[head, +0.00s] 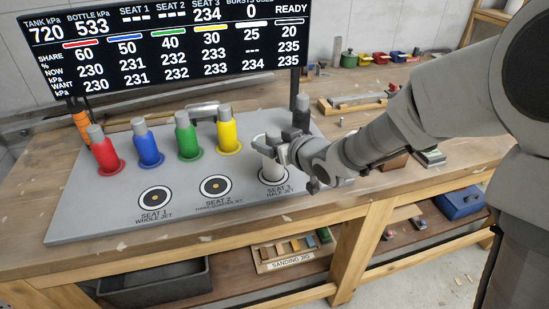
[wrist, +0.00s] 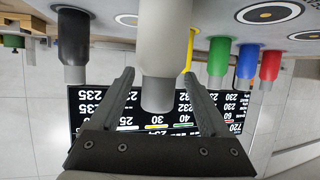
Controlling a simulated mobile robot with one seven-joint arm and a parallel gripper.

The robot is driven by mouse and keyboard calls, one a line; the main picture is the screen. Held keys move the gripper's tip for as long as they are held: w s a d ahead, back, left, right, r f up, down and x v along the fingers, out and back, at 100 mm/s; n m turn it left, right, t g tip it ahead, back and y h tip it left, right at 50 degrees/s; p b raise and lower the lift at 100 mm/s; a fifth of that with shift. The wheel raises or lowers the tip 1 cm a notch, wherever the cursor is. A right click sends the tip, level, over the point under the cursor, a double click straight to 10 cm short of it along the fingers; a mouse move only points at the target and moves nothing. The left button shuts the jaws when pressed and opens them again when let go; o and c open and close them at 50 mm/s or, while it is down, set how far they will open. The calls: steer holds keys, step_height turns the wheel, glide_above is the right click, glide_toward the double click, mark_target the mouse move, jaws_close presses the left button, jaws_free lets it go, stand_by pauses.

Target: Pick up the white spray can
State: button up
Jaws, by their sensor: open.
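The white spray can (head: 272,162) stands upright on the seat 3 ring at the right of the grey board (head: 95,215), partly hidden by my gripper. In the wrist view the white can (wrist: 166,35) appears upside down, pale with a grey top, between my fingers. My gripper (head: 287,150) is at the can from the right, near its upper part. In the wrist view my gripper (wrist: 158,80) is open, with one finger on each side of the can and visible gaps. The can's far side is hidden.
Red (head: 105,152), blue (head: 148,146), green (head: 187,138) and yellow (head: 227,134) cans stand left on the board. A black can (head: 301,114) stands close behind my gripper. Seats 1 (head: 155,199) and 2 (head: 215,187) are empty. A display (head: 170,40) rises behind the board.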

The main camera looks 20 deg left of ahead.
steer(key=shift+x, duration=1.45)
jaws_close()
